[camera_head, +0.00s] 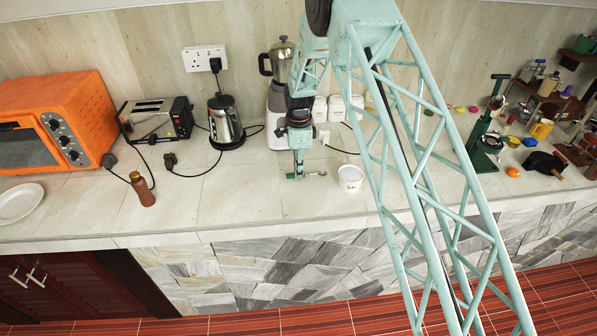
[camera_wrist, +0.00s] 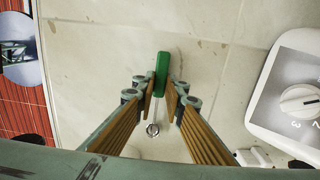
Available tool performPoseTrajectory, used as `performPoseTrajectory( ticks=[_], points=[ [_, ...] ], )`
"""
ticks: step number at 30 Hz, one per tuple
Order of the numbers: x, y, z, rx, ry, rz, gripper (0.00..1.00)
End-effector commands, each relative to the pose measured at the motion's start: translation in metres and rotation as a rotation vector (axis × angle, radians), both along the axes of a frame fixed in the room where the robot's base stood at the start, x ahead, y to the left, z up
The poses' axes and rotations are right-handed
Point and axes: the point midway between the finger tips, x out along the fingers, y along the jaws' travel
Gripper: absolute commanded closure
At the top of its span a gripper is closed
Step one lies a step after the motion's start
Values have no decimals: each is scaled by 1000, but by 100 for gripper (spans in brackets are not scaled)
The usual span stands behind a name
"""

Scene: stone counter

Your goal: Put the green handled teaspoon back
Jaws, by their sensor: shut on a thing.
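The green-handled teaspoon (camera_wrist: 162,70) is between my gripper's fingertips (camera_wrist: 161,96) in the wrist view. My gripper is shut on it near where the green handle meets the metal stem. Its small metal bowl points toward the bottom of that view. In the head view the green handle (camera_head: 291,176) sticks out left of my gripper (camera_head: 298,172) and the metal end to the right. The spoon is low over the counter; I cannot tell whether it touches. A white tub with dark lettering (camera_head: 350,179) stands to the right of the spoon, apart from it.
A blender (camera_head: 276,130) stands close behind my gripper; its dialled base (camera_wrist: 290,95) shows in the wrist view. White jars (camera_head: 337,108) stand behind. A kettle (camera_head: 225,122) and brown bottle (camera_head: 142,189) are left. The counter (camera_head: 230,195) is clear left of the spoon.

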Motion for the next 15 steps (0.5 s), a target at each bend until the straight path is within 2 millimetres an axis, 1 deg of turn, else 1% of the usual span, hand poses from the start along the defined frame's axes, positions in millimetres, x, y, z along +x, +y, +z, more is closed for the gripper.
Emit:
performPoseTrajectory(
  ticks=[15],
  points=[
    [0,0,-5,0,-1,0,96]
  ],
)
